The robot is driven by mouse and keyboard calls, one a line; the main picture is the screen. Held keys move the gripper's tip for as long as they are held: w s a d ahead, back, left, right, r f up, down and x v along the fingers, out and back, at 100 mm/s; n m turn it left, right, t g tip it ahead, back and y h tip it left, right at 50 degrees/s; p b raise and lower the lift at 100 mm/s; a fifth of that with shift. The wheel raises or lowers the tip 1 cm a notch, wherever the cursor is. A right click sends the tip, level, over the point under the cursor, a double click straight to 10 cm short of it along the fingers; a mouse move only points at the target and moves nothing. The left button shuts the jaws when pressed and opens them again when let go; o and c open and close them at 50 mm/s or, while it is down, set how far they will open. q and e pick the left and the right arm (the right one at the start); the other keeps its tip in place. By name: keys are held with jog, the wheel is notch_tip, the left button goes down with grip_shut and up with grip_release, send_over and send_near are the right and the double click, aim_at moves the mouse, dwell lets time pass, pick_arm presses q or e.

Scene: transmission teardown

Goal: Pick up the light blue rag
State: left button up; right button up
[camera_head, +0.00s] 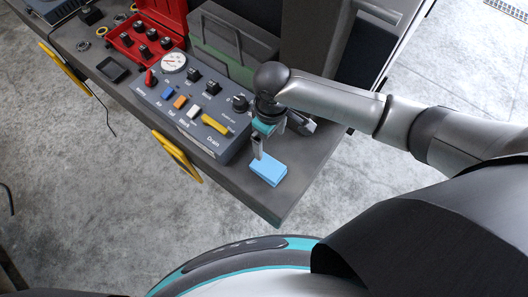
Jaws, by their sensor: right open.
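The light blue rag (270,170) is a small folded pad. It lies on the dark workbench (277,205) near the bench's front corner. My right gripper (258,155) points down at the rag's far left edge, with a finger at or just above it. The gripper is open. Whether the finger touches the rag I cannot tell, and the other finger is mostly hidden. My left gripper is not in view.
A grey control panel (222,152) with a gauge, coloured switches and a yellow lever (216,125) stands just left of the rag. A red case (166,14) and green box (214,45) sit behind. Yellow handles (180,160) stick out from the bench front.

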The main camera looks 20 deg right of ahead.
jog(key=b, duration=0.3)
send_over(268, 167)
jog(key=f, duration=0.7)
jog(key=shift+w+d+f, duration=0.1)
jog(key=shift+d, duration=0.1)
jog(key=shift+f, duration=1.45)
notch_tip(268, 167, down, 4)
jog(key=shift+a+r+b, duration=0.15)
jog(key=shift+b, duration=0.95)
jog(key=shift+f, duration=0.5)
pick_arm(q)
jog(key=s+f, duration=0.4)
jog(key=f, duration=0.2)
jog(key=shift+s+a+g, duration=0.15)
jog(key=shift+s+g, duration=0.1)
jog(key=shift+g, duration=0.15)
pick_arm(e)
jog(key=shift+c, duration=0.6)
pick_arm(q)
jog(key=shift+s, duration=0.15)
pick_arm(e)
jog(key=c, duration=1)
